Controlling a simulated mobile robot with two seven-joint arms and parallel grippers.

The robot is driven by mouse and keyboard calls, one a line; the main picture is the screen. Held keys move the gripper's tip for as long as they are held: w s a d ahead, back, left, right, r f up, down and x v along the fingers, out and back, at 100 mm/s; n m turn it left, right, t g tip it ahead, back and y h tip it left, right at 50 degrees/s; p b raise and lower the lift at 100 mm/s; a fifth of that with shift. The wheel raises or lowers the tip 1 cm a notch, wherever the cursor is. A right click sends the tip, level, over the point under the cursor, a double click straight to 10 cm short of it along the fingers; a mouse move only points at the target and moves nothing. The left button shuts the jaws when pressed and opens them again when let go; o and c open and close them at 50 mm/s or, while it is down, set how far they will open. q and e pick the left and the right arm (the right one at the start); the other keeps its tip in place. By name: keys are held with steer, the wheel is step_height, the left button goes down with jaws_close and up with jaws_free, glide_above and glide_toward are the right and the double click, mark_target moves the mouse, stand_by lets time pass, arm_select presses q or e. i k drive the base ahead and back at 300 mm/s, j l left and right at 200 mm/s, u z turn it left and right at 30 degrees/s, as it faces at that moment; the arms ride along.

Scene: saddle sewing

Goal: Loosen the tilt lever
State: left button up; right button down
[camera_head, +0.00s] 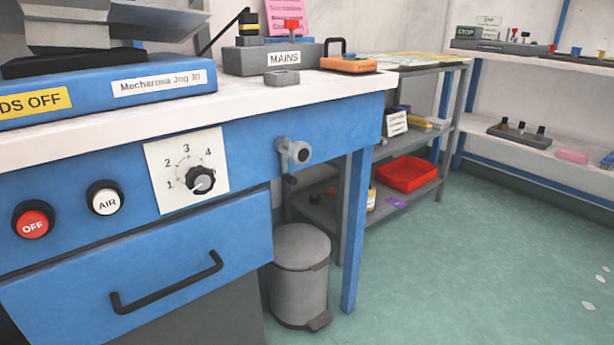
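A grey round-ended fitting (294,152) sits on the blue front of the bench, near its right corner. A short dark handle (291,180) hangs down below it. No label shows which of these is the tilt lever. Neither of my grippers is in view.
The bench front carries a dial (201,181), an AIR button (105,200), a red OFF button (33,222) and a drawer handle (168,284). A grey pedal bin (299,276) stands below. A shelf with a red tray (407,174) is behind. Floor at right is mostly clear.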

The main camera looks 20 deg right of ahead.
mark_target(286, 177)
steer(key=i+l, duration=0.1)
steer(key=l, duration=1.85)
steer(key=i+l+u, duration=0.1)
steer(key=l, duration=0.85)
